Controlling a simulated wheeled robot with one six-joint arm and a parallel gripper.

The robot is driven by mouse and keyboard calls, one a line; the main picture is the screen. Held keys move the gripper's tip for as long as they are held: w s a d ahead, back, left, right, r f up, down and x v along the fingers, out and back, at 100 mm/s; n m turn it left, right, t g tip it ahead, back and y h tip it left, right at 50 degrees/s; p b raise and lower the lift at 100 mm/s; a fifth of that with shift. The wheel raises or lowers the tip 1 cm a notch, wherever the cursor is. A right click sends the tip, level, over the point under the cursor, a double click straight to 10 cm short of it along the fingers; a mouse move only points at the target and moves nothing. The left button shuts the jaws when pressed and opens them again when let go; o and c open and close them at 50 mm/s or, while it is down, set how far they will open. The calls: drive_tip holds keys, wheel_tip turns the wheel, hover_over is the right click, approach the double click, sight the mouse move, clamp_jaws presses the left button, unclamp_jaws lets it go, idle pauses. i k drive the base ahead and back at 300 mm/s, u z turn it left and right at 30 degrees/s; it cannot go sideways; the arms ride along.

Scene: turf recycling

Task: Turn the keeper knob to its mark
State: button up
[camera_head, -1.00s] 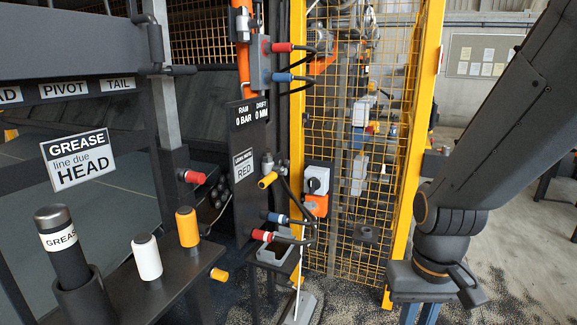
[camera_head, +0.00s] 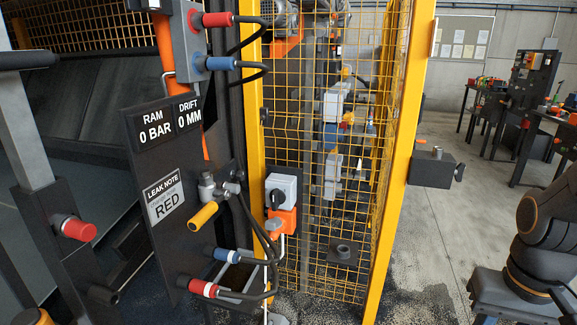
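No knob in view carries a label that I can read as "keeper". A grey box with a round black knob (camera_head: 277,199) and an orange lower part hangs on the yellow mesh fence, left of centre. A dark box (camera_head: 432,168) is fixed to the right yellow post, with a small knob (camera_head: 459,172) on its right side. I cannot tell which of these is the keeper knob, and no mark is clear at this size. Part of my arm shows at the lower right edge, well apart from both. My gripper is out of view.
A dark panel (camera_head: 160,215) reading RAM 0 BAR, DRIFT 0 MM and LEAK NOTE RED stands at left, with red and blue hose couplings and a yellow-handled valve (camera_head: 203,216). Dark granules lie by the fence foot. Open concrete floor (camera_head: 440,235) lies right; workbenches stand beyond.

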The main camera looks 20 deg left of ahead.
sight(240, 175)
drive_tip(key=i, duration=0.7)
drive_tip(key=u, duration=0.5)
drive_tip(key=i, duration=0.55)
drive_tip(key=u, duration=0.35)
